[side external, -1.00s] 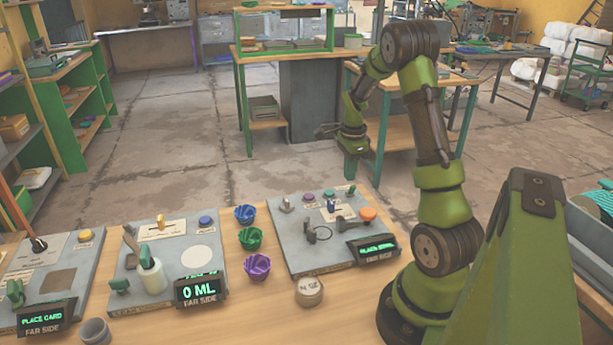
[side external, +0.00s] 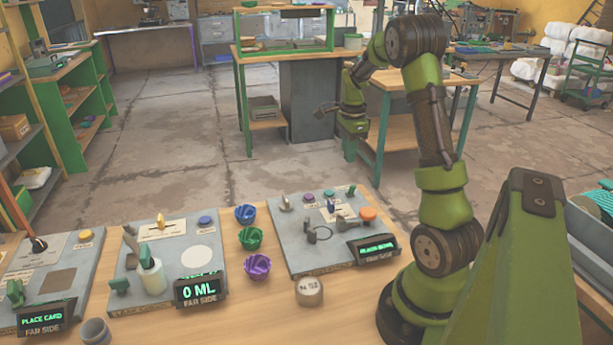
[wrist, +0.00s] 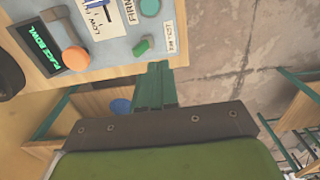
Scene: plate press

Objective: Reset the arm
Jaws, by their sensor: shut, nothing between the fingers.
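My gripper (side external: 351,128) hangs in the air beyond the far edge of the work table, pointing down. In the wrist view, its green fingers (wrist: 156,82) are together with nothing between them. It is clear of the plate press board (side external: 300,240), which has a display (side external: 375,249), an orange button (side external: 368,214) and small knobs.
A round tan piece (side external: 309,292) is near the front. A wooden side table (side external: 405,82) stands behind my gripper.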

